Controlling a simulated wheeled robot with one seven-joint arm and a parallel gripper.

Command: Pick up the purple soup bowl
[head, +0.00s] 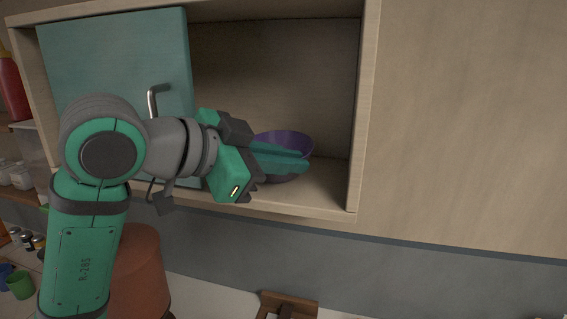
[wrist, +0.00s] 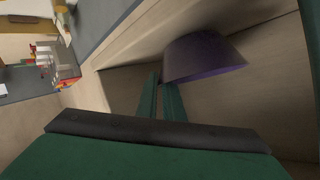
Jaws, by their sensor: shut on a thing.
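The purple soup bowl (head: 286,140) sits upright inside an open cabinet compartment, near its front right. It also shows in the wrist view (wrist: 203,56), just beyond the fingertips. My gripper (head: 303,163) reaches into the compartment from the left, with its green fingers close together across the front of the bowl. In the wrist view the fingers (wrist: 162,84) meet the bowl's near rim and are shut on it. The lower part of the bowl is partly hidden behind the fingers in the head view.
The wooden cabinet's floor edge (head: 300,205) and right wall (head: 362,110) border the bowl closely. A teal sliding panel or door (head: 120,55) with a metal handle stands at the left. Below are a reddish-brown canister (head: 140,270) and a wooden item (head: 288,303) on the counter.

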